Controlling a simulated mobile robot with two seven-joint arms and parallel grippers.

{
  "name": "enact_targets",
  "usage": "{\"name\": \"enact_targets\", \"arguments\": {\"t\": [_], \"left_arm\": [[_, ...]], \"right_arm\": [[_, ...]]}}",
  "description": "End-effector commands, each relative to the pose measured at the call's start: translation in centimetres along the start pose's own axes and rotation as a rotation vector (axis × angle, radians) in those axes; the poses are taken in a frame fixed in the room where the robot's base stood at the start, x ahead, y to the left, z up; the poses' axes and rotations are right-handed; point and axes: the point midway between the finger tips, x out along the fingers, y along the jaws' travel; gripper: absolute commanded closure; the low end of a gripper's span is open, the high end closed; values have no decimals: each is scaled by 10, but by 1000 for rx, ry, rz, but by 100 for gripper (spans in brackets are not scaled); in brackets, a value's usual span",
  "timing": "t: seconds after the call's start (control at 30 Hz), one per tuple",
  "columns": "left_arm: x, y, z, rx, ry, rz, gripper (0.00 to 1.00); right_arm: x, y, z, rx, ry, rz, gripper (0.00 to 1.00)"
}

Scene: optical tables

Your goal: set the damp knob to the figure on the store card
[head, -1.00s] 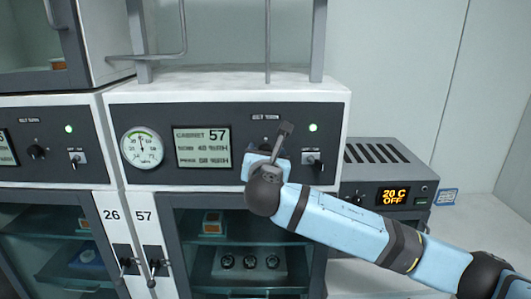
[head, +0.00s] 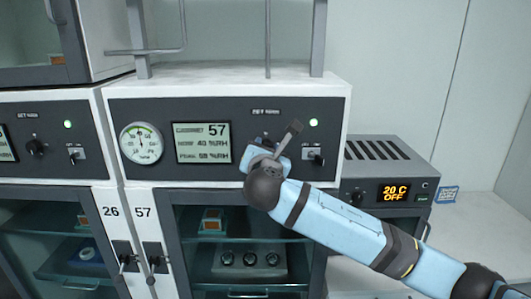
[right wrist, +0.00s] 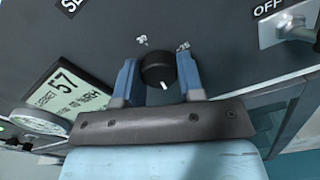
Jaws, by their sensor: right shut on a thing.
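The damp knob (right wrist: 158,70) of cabinet 57 is black, with a white pointer mark toward the lower right in the right wrist view. Small scale figures beside it are too blurred to read surely. My right gripper (right wrist: 157,82) is shut on the knob, one blue finger on each side; it also shows in the head view (head: 262,155), mostly hiding the knob. The display (head: 203,143) reads cabinet 57, with %RH lines below. A small blue-edged card (head: 447,196) stands at the right, its writing unreadable. My left gripper is out of view.
An on-off switch (head: 313,155) sits close right of my gripper, under a lit green lamp (head: 313,123). A round dial (head: 142,144) is left of the display. A grey unit (head: 385,165) showing 20 C OFF stands at right. Cabinet 26 is at left.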

Motion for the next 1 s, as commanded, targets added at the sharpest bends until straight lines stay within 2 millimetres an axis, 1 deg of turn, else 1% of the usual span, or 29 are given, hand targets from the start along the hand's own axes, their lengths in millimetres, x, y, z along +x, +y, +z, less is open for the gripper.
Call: {"name": "enact_targets", "arguments": {"t": [0.03, 0.13, 0.43, 0.7, 1.0], "left_arm": [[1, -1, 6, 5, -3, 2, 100], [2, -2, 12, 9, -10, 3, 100], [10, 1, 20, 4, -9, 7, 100], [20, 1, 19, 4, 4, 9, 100], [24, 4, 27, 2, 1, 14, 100]], "right_arm": [[0, -1, -4, 42, 3, 0, 88], [0, -1, -4, 134, 3, 0, 88], [0, 0, -3, 421, 3, -1, 88], [0, 1, -3, 678, 3, -1, 88], [0, 1, -2, 960, 4, -2, 88]]}}
